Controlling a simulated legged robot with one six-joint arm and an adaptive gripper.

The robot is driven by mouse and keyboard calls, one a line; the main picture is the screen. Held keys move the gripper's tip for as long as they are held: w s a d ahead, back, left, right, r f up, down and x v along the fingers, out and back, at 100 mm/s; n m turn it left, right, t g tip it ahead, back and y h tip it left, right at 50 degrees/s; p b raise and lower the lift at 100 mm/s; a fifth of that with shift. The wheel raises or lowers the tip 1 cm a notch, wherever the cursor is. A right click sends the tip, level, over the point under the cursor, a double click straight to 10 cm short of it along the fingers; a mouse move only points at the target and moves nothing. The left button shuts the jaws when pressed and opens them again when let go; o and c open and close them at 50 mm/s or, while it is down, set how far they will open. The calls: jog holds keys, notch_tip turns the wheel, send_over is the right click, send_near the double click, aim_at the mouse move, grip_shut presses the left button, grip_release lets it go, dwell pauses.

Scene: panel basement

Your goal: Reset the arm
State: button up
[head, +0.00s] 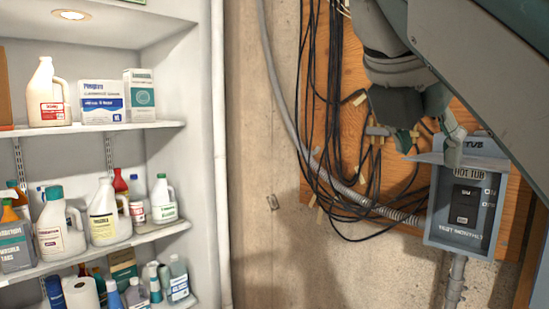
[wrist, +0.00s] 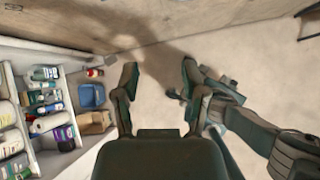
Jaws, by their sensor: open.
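My arm comes in from the top right of the head view. My gripper (head: 430,138) is in front of the wooden board, close to the top of the grey electrical box (head: 436,215) marked "HOT TUB". I cannot tell from this view whether it touches the box. In the wrist view my gripper (wrist: 160,85) has its two fingers spread apart, with nothing between them but floor and wall behind. The box has a black switch (head: 464,205) in its front.
Shelves (head: 100,128) with bottles and boxes stand at the left. Black cables (head: 325,120) hang on the wooden board (head: 400,190). The wrist view shows a blue bin (wrist: 92,95) and a cardboard box (wrist: 94,122) by the shelves, and open floor (wrist: 150,45).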

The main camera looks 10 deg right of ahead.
jog(key=a+f+m+y, duration=0.2)
jog(key=f+m, duration=0.9)
jog(key=f, duration=0.9)
jog(key=s+a+f+m+y, duration=0.1)
jog(key=f+m+y, duration=0.3)
jog(key=f+m, duration=0.8)
notch_tip(320, 180, down, 8)
jog(key=shift+s+a+f+m+y, duration=0.2)
jog(key=shift+s+a+m+y, duration=0.1)
jog(key=shift+a, duration=0.35)
